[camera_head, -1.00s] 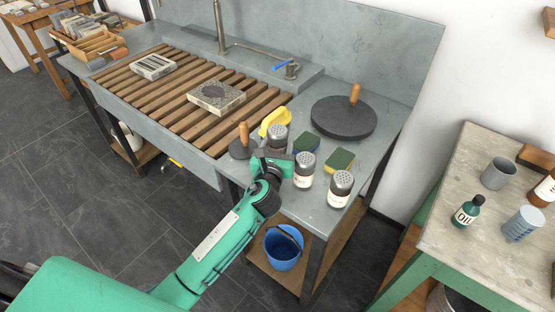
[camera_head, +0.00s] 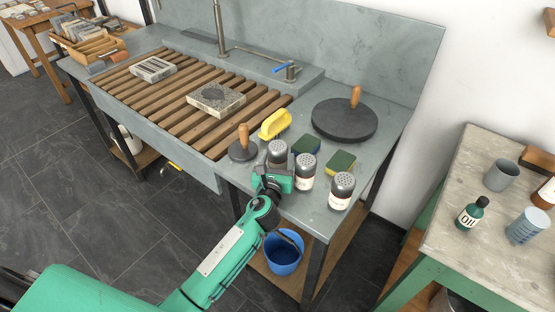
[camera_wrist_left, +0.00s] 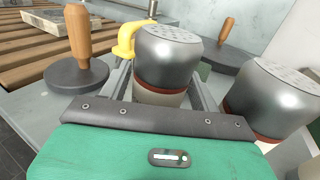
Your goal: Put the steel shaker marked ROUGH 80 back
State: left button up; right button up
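A steel shaker (camera_head: 277,149) with a perforated domed top is upright at the left end of a row of three on the grey counter's front right part. My left gripper (camera_head: 276,176) reaches it from the front and is shut on it. In the left wrist view the fingers flank this shaker (camera_wrist_left: 166,62); its label is hidden. The middle shaker (camera_head: 305,164) and the right shaker (camera_head: 342,184) stand beside it, apart from the gripper. Their white labels are too small to read. I cannot tell whether the held shaker's base touches the counter. My right gripper is not in view.
A wooden-handled grey disc (camera_head: 243,150) is close left of the held shaker. The counter's front edge is close; a blue bucket (camera_head: 283,257) is below.

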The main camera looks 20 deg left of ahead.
aim_at(276, 166)
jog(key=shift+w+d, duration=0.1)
pick_arm(q)
jog(key=shift+r, duration=0.25)
jog(key=s, duration=0.5)
jog(key=shift+s+d+f, duration=0.2)
jog(key=shift+s+d, duration=0.1)
jog(key=shift+s, duration=0.1)
jog(key=s, duration=0.5)
jog(key=shift+s+d+r+b, duration=0.1)
jog(key=shift+s+d+b, duration=0.05)
jog(key=shift+d+b, duration=0.2)
jog(key=shift+s, duration=0.45)
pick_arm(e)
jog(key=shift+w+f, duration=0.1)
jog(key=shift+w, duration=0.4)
